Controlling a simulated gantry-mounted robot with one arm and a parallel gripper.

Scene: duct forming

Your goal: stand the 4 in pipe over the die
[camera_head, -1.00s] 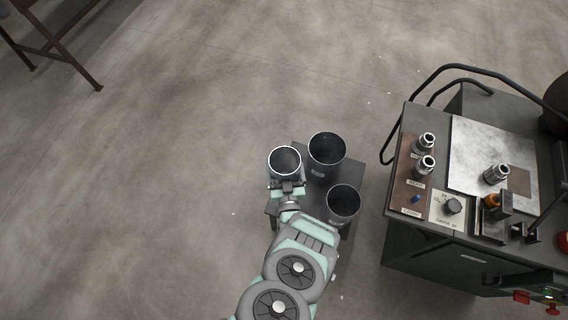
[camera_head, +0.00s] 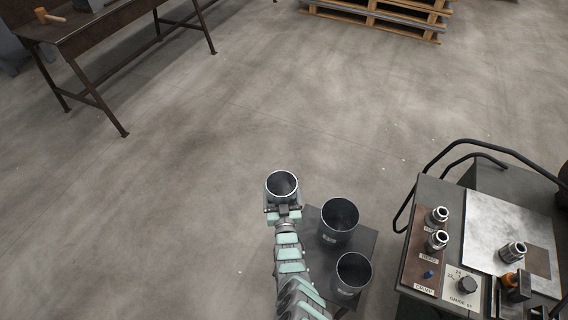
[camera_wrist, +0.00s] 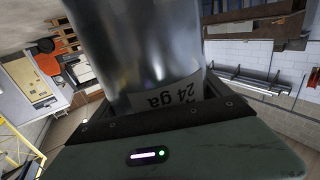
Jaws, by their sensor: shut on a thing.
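My gripper (camera_head: 283,211) is shut on a short grey metal pipe (camera_head: 282,186), holding it upright with its open top toward the head camera. It is just off the back left of the small stand, over the floor. In the wrist view the pipe (camera_wrist: 150,50) fills the upper middle, with an upside-down "24 ga" label; no diameter mark is readable. On the cart, a shiny stepped metal piece (camera_head: 513,251) stands on the pale plate, and two similar pieces (camera_head: 438,215) (camera_head: 437,240) stand on the brown strip. I cannot tell which is the die.
The small dark stand (camera_head: 318,270) holds two wider pipes (camera_head: 340,218) (camera_head: 352,274). A table (camera_head: 75,40) and pallets (camera_head: 385,15) are far back. Floor between is clear.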

